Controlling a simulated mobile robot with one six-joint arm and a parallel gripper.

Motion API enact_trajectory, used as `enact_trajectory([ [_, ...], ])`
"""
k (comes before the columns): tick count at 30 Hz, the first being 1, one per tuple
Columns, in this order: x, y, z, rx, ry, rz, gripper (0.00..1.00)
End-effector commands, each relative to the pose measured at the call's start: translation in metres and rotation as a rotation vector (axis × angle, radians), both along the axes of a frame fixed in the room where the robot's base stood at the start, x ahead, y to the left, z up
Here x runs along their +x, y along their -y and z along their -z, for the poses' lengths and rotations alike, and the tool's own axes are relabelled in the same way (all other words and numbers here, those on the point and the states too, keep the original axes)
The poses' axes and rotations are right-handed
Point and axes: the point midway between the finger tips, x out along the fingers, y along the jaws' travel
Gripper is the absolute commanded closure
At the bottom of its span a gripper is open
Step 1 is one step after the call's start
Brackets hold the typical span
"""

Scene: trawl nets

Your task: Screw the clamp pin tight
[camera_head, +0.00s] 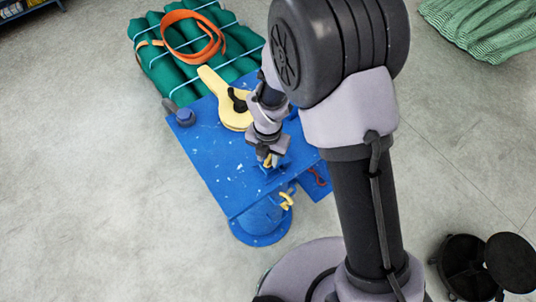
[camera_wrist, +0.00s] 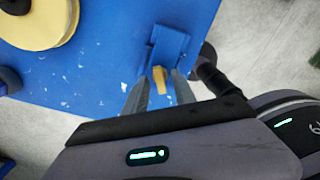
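The clamp pin, a short yellow piece (camera_wrist: 159,82), sticks out of a blue clamp block (camera_wrist: 168,45) in the wrist view. The clamp block stands on the blue table (camera_head: 222,172) near its edge. My gripper (camera_wrist: 159,76) has one grey finger on each side of the pin, with a narrow gap visible, so it looks open. Whether either finger touches the pin I cannot tell. In the head view my gripper (camera_head: 269,160) is low over the table's right part, and it largely hides the pin and clamp.
A cream-yellow part with a long handle (camera_head: 233,112) lies on the table behind my gripper. A blue knob (camera_head: 185,117) is at the far left corner. Green net rolls (camera_head: 160,55) with an orange strap (camera_head: 200,20) lie behind. The table's front left is clear.

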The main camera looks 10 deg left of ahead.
Motion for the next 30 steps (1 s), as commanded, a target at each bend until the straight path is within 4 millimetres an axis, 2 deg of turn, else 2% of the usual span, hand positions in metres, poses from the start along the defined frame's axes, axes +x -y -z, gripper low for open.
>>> enact_trajectory([
  [4,0.0001,-0.0001,-0.0003,0.0,0.0,0.0,0.68],
  [5,0.0001,-0.0001,-0.0003,0.0,0.0,0.0,0.72],
  [9,0.0001,-0.0001,-0.0005,0.0,0.0,0.0,1.0],
  [20,0.0003,-0.0001,-0.0003,0.001,0.001,0.015,1.0],
  [30,0.0007,-0.0005,0.002,0.002,0.002,0.203,1.0],
])
